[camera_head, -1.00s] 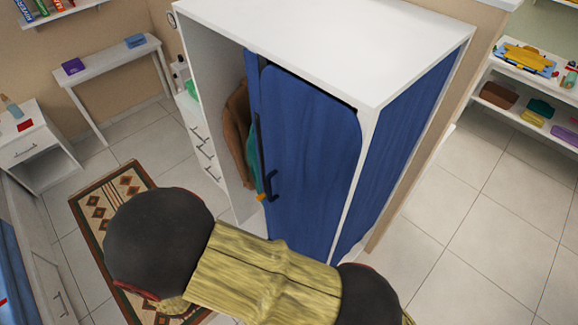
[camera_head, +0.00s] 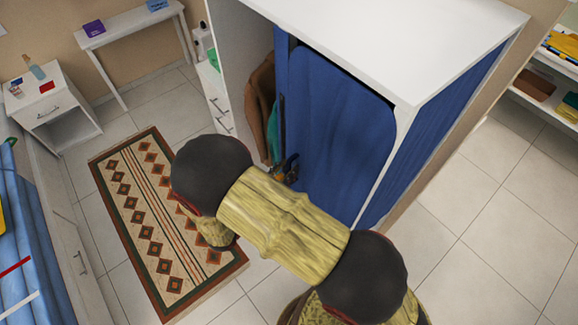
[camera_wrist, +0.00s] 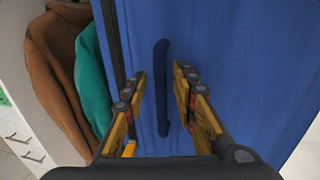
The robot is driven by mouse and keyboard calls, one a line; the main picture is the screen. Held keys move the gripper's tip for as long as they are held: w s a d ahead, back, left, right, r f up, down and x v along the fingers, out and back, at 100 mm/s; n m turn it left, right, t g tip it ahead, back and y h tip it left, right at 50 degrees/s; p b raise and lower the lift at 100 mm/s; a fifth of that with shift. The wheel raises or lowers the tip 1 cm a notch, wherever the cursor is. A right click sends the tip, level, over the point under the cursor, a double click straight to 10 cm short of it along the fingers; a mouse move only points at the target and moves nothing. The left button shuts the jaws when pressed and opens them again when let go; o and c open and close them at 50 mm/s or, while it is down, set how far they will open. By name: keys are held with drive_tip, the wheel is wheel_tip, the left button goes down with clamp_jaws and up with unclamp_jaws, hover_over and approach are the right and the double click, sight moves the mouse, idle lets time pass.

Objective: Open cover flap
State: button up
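The wardrobe's blue door (camera_head: 340,115) is the likely cover flap; it stands at the front of the white wardrobe and fills much of the wrist view (camera_wrist: 220,30). Its dark vertical handle (camera_wrist: 161,70) stands between the two fingers of my gripper (camera_wrist: 160,78). The fingers are apart, with a gap on each side of the handle, so my gripper looks open. In the head view my gripper (camera_head: 287,170) is small and partly hidden by my arm, close to the door's left side.
Brown (camera_wrist: 68,65) and green (camera_wrist: 92,80) clothes hang in the open part left of the door. White drawers (camera_wrist: 22,135) stand beyond them. A patterned rug (camera_head: 165,230) lies on the floor at left. The tiled floor at right is clear.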

drive_tip(key=shift+x, duration=0.8)
drive_tip(key=c, duration=0.3)
drive_tip(key=c, duration=0.4)
clamp_jaws()
